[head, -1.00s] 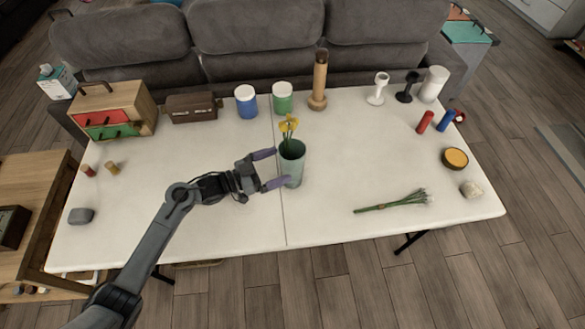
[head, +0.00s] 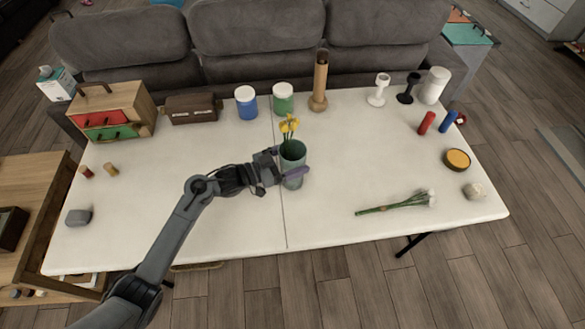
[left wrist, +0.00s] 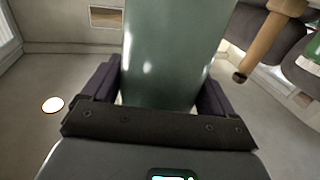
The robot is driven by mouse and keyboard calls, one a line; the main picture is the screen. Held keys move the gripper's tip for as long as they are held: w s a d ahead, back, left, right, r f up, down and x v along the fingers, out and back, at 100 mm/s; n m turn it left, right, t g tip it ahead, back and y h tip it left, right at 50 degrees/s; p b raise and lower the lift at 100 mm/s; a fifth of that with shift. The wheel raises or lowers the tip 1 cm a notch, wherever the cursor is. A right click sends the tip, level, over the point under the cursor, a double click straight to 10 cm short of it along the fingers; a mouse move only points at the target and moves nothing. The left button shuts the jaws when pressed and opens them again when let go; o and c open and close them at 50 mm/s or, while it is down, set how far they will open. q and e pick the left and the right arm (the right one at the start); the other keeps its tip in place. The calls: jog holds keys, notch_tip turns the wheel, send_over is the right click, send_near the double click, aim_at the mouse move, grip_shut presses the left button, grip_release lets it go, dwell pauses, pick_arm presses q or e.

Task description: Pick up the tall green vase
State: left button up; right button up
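The tall green vase (head: 293,173) stands upright near the middle of the white table, with yellow flowers (head: 289,126) showing at its rim. My left gripper (head: 287,165) is at the vase, its purple-grey fingers open on either side of it. In the left wrist view the vase (left wrist: 172,55) fills the middle, between the two fingers (left wrist: 160,95), close to the palm. I cannot tell if either finger touches it. My right gripper is not in view.
White flowers with green stems (head: 398,203) lie to the right on the table (head: 340,220). Blue (head: 246,103) and green (head: 283,99) jars and a tall wooden vase (head: 319,82) stand behind. The table's front middle is clear.

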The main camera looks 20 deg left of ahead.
pick_arm(q)
jog(key=c, duration=0.9)
jog(key=shift+c, duration=0.8)
jog(key=shift+r, duration=0.1)
